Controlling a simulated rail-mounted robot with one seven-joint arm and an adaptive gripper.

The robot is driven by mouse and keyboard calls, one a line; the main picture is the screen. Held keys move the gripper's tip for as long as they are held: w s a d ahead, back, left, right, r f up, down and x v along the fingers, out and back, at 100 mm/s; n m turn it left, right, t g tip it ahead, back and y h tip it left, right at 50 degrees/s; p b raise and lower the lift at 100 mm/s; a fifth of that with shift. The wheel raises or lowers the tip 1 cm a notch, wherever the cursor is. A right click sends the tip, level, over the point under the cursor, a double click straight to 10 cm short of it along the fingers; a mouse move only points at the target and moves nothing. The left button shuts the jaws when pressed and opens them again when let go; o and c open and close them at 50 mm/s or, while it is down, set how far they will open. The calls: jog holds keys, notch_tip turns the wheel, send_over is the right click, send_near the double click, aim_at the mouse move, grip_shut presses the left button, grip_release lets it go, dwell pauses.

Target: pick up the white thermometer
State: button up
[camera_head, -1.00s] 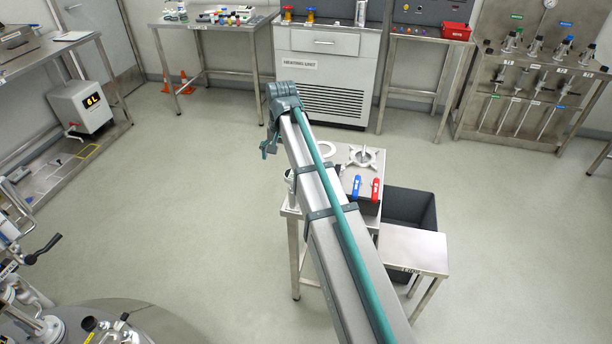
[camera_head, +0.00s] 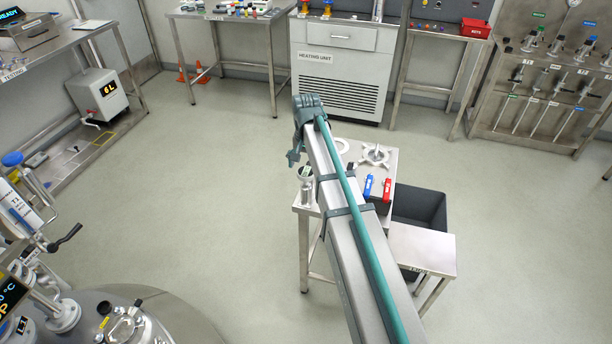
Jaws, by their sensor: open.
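I cannot make out a white thermometer for certain. On the rack (camera_head: 545,62) at the right wall, several slim rods with dark and metal heads hang under coloured labels, too small to tell apart. My arm reaches from the bottom of the picture toward the middle. My gripper (camera_head: 293,160) is at its far end, left of the arm, open, with nothing seen in it. In the picture it lies over the left back corner of a small steel table (camera_head: 301,212). The arm hides part of that table.
The small table bears a white ring (camera_head: 342,145), a star-shaped metal part (camera_head: 375,154), and blue (camera_head: 368,186) and red (camera_head: 387,188) handles. A dark bin (camera_head: 430,206) and low steel stand (camera_head: 425,243) are beside it. A reactor (camera_head: 150,310) is front left. Floor is clear around.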

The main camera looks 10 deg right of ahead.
aim_at(306, 171)
jog(key=shift+f+p, duration=0.35)
jog(key=shift+f, duration=1.2)
jog(key=shift+c, duration=0.2)
jog(key=c, duration=1.3)
